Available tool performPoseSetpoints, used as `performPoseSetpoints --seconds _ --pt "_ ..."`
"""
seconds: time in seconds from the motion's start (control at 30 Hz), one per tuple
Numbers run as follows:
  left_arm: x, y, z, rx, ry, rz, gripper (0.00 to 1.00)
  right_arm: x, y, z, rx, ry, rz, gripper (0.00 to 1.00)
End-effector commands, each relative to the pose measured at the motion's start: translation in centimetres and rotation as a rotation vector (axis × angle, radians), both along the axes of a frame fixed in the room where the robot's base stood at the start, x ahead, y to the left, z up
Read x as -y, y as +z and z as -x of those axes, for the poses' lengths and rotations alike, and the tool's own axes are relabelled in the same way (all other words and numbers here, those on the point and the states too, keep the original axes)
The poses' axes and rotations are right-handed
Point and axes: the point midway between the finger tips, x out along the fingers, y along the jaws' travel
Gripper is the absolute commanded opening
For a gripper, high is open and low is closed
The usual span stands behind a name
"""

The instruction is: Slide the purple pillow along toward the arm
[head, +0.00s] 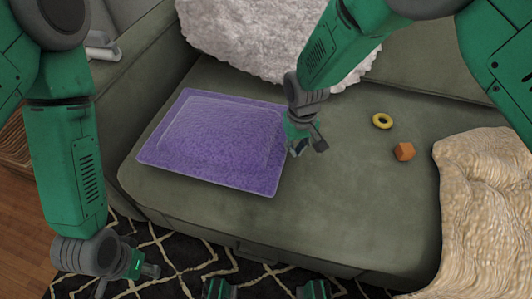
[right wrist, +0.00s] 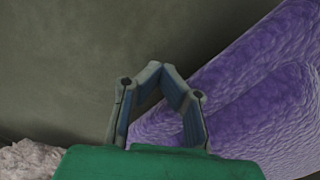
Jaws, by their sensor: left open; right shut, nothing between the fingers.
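The purple pillow (head: 205,140) lies flat on the green sofa seat, near the sofa's left arm (head: 140,65), with a strip of bare seat between. My right gripper (head: 305,148) is shut and empty at the pillow's right edge, low over the seat. In the right wrist view its fingertips (right wrist: 158,70) come together, and the pillow (right wrist: 265,90) is beside and behind the right finger. I cannot tell whether they touch. My left gripper (head: 126,283) is open and empty, low in front of the sofa, away from the pillow.
A fluffy white pillow (head: 235,40) leans on the backrest behind the purple one. A beige throw (head: 485,200) covers the right end. A patterned rug (head: 190,265) lies in front.

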Motion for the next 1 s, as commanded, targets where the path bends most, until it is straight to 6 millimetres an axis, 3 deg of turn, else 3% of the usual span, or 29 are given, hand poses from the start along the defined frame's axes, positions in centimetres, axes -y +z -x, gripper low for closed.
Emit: performPoseSetpoints --seconds 1.0 --pt "0.0 -4.2 0.0 0.000 0.000 0.000 0.44 -6.0 -0.2 -1.7 0.000 0.003 -0.002 0.00"
